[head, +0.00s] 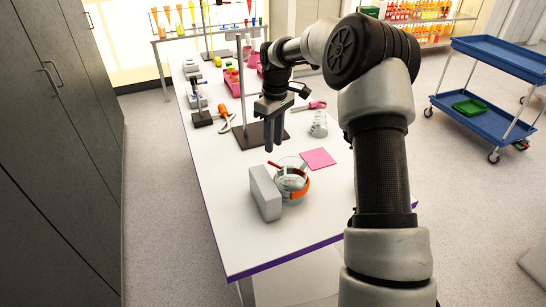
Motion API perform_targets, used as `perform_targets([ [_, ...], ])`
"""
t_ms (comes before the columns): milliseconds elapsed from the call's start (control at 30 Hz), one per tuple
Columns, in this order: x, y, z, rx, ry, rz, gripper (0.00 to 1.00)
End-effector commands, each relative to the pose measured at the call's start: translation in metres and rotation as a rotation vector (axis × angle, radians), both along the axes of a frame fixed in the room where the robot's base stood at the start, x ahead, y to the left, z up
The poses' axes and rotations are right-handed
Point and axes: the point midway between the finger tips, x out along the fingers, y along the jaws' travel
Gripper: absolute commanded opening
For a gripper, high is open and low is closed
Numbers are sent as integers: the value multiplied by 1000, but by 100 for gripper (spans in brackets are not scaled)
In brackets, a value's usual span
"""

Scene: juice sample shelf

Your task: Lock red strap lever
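A round clear glass vessel (291,174) stands on the white bench, close against a grey block on its left. An orange band (295,192) runs around its near side. A small red piece (274,166), which may be the strap lever, sticks out at its upper left; whether it is locked is too small to tell. My gripper (274,147) points down above the bench, behind and slightly left of the vessel, apart from it. Its two dark fingers look spread with nothing between them.
The grey block (265,193) stands upright beside the vessel. A pink square (318,159) lies to its right, with a glass beaker (319,125) behind. A stand with a dark base (246,134) is behind my gripper. The bench's near end is clear.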

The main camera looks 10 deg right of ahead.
Motion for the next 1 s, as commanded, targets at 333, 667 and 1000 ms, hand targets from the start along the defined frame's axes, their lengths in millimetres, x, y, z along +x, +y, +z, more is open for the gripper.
perform_targets([
  [333,-2,2,-57,1,2,0,27],
  [667,-2,2,-66,0,0,0,27],
  [1000,-2,2,-66,0,0,0,0],
])
